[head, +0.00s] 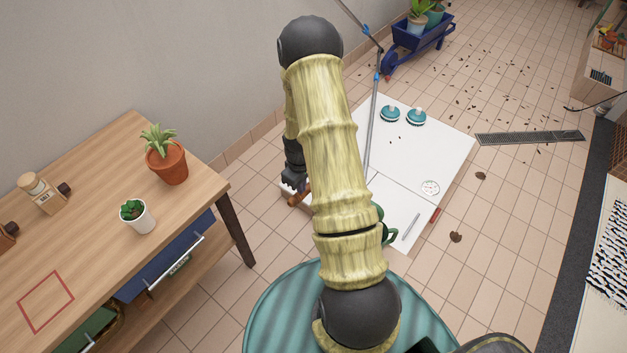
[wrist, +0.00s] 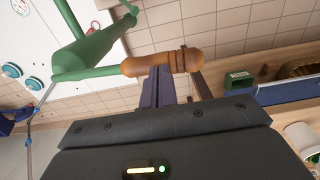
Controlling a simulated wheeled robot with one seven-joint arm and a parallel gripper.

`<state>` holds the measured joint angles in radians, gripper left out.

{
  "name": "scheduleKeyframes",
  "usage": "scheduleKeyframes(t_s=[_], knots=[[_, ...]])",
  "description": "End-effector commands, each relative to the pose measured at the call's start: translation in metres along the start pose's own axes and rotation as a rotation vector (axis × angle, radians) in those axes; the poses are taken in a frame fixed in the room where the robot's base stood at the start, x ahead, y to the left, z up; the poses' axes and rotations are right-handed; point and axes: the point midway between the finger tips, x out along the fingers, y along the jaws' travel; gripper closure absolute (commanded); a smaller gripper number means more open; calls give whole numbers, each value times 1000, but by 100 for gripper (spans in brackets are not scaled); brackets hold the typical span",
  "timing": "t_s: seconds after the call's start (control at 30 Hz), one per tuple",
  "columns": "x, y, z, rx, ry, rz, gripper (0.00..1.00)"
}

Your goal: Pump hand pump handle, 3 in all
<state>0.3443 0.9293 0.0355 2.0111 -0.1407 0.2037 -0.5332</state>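The green hand pump (wrist: 90,50) is at the upper left of the wrist view, with its brown wooden handle (wrist: 150,64) lying crosswise. In the head view, my arm hides most of the pump, but a green part (head: 389,234) and the brown handle (head: 297,200) show at its sides. My gripper (head: 292,183) is low beside the handle.
A wooden table (head: 90,190) with potted plants stands at the left. A white board (head: 440,150) on the tiled floor carries turquoise discs (head: 390,114) and a round dial (head: 430,187).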

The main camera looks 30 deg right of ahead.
Motion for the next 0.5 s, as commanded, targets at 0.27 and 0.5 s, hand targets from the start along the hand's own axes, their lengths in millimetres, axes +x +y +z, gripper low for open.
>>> scheduleKeyframes(t_s=[0.27, 0.5], knots=[[18, 0, 0, 0, -1, 0, 100], [32, 0, 0, 0, 0, 1, 100]])
